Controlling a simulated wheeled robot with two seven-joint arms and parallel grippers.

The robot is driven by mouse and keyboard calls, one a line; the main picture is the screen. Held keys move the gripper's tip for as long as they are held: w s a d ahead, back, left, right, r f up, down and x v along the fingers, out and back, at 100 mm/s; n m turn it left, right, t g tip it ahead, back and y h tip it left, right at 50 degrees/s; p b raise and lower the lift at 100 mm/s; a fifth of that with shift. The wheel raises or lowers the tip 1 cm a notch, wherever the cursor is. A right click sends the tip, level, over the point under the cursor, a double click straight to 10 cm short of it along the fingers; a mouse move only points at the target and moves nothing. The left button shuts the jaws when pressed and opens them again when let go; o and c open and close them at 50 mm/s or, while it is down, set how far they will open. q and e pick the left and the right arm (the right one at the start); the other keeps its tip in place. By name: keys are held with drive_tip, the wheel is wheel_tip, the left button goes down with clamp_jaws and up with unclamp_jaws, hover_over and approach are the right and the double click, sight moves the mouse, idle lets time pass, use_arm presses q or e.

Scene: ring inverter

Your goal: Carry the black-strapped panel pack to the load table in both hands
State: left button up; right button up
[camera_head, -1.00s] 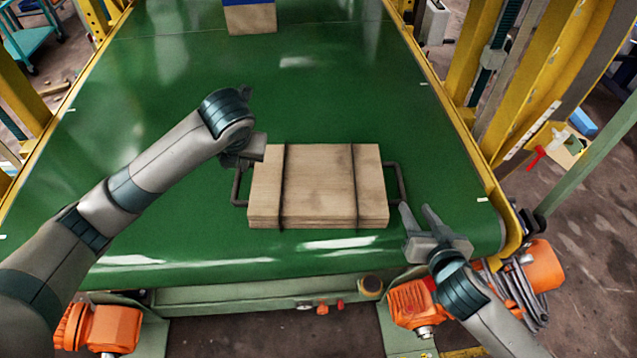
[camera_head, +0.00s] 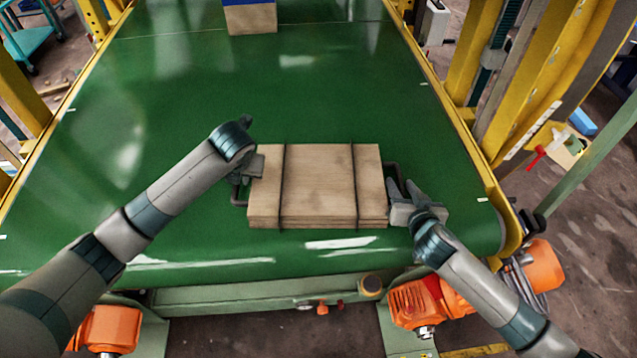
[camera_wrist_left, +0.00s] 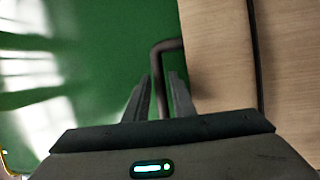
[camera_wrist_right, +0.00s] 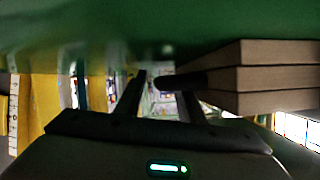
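The panel pack (camera_head: 320,185) is a flat stack of pale wooden panels with two black straps. It lies on the green conveyor belt (camera_head: 180,100) and has a dark handle at each end. My left gripper (camera_head: 243,172) is at its left end; in the left wrist view the open fingers (camera_wrist_left: 161,95) stand either side of the left handle (camera_wrist_left: 158,68). My right gripper (camera_head: 402,190) is at its right end; in the right wrist view its fingers (camera_wrist_right: 160,92) are apart, with the dark right handle (camera_wrist_right: 180,82) at their tips. I cannot make out the load table.
A blue-and-wood block (camera_head: 250,17) sits at the far end of the belt. Yellow frame posts (camera_head: 535,85) line the right side. Orange motors (camera_head: 420,305) are below the belt's near edge.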

use_arm(q)
clamp_jaws()
use_arm(e)
clamp_jaws()
idle(1.1)
use_arm(q)
drive_tip(key=shift+w+r, duration=0.15)
drive_tip(key=shift+r, duration=0.05)
use_arm(e)
drive_tip(key=shift+w+r, duration=0.1)
drive_tip(key=shift+r, duration=0.1)
